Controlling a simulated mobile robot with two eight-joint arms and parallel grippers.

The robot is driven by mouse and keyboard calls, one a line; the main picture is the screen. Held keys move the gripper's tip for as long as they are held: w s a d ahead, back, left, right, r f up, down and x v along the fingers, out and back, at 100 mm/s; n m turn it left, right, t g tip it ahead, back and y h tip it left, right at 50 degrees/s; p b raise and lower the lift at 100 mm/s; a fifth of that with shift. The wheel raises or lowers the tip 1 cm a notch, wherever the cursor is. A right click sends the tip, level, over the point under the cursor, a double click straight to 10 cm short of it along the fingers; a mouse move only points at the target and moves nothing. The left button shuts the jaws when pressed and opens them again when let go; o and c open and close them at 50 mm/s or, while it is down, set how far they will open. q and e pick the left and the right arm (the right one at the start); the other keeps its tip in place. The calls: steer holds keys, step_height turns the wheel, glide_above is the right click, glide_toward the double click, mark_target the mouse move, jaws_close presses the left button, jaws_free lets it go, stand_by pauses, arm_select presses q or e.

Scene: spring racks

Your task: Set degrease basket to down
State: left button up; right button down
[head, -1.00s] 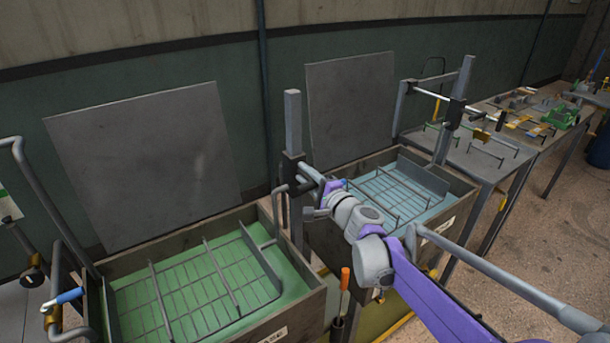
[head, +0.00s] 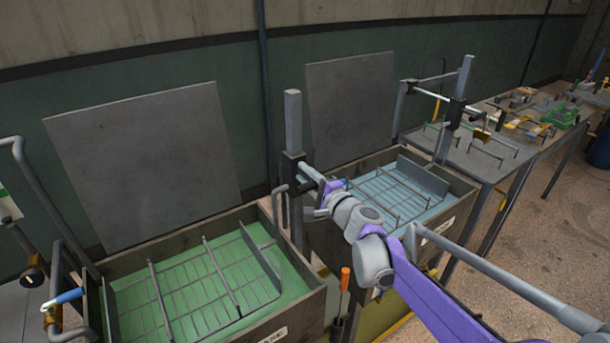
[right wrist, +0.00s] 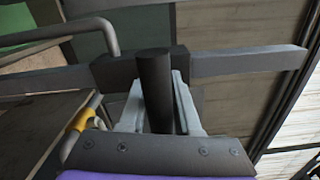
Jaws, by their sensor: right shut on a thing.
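The degrease basket (head: 208,289) is a grey wire basket in the green-filled tank (head: 304,307) at the lower left of the head view. Its grid lies level, close to the green liquid. A grey upright post (head: 293,112) with a black slide block (head: 292,168) stands at that tank's right end. My right gripper (right wrist: 155,98) is shut on a dark round handle (right wrist: 153,72) that sticks out from the dark block on the post (right wrist: 245,62). In the head view, my right gripper (head: 326,196) is partly hidden by its arm. My left gripper is out of view.
A second tank (head: 458,205) with blue liquid and a wire basket stands right of the post. A lever with a blue grip (head: 69,297) is at the left. An orange-handled tool (head: 345,280) hangs between the tanks. A long grey bar (head: 500,278) crosses at the lower right.

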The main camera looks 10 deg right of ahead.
steer(key=shift+f, duration=0.1)
stand_by(0.3)
step_height(320, 180, down, 16)
steer(key=b, duration=0.6)
steer(key=shift+s+f, duration=0.1)
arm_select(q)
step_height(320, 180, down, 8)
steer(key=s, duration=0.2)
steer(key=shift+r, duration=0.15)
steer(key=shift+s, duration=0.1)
arm_select(e)
steer(key=shift+f, duration=0.1)
steer(key=c, duration=0.7)
jaws_free()
steer(key=shift+o, duration=0.2)
arm_select(q)
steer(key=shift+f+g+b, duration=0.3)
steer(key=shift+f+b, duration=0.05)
steer(key=shift+b, duration=0.1)
arm_select(e)
glide_toward(298, 214)
steer(key=v, duration=0.4)
steer(key=shift+s+d, duration=0.1)
steer(key=shift+s, duration=0.1)
